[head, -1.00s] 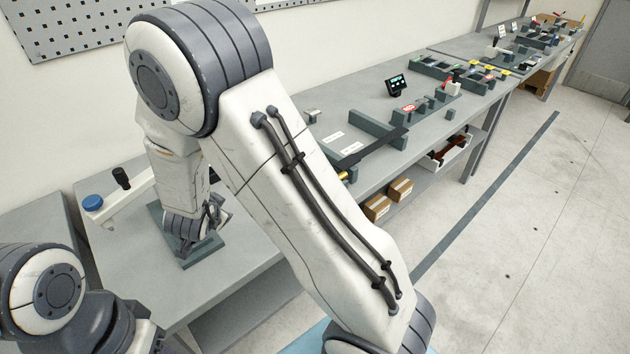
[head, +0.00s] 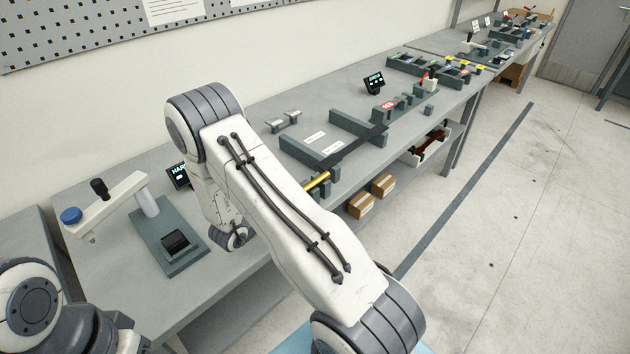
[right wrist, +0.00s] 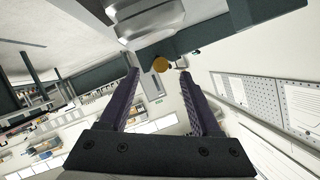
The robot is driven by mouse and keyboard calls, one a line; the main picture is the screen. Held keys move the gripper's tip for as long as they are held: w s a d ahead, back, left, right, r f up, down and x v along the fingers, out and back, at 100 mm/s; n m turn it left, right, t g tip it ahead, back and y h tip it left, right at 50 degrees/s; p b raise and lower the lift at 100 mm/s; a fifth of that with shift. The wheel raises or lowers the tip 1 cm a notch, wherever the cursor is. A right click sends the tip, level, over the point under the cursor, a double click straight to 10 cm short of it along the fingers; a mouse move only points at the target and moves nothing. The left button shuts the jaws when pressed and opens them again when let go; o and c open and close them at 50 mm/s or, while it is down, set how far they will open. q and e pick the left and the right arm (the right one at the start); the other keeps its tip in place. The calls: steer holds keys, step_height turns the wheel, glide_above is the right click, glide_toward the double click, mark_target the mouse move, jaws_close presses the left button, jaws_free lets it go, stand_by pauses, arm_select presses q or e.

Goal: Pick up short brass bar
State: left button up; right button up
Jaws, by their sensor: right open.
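The brass bar (head: 317,181) shows in the head view as a short gold cylinder on dark holders at the bench's front edge, partly hidden by my right arm. A round brass end (right wrist: 160,64) also shows in the right wrist view, just beyond and between the fingertips. My right gripper (right wrist: 158,76) is open, with its two dark fingers apart and nothing held between them. In the head view the right gripper's fingers are hidden behind my arm. My left gripper is out of view; only part of the left arm shows at the lower left.
A press-like device (head: 147,203) with a dark base stands on the left of the bench (head: 100,260). A small display (head: 179,175) is beside my right arm. Dark fixtures (head: 345,150) stand to the right. Cardboard boxes (head: 373,193) sit on the lower shelf.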

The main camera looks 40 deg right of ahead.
mark_target(315, 183)
steer(key=x, duration=0.3)
steer(key=shift+w+d+p, duration=0.1)
steer(key=shift+d+p, duration=0.1)
steer(key=shift+p, duration=0.15)
jaws_close()
stand_by(1.1)
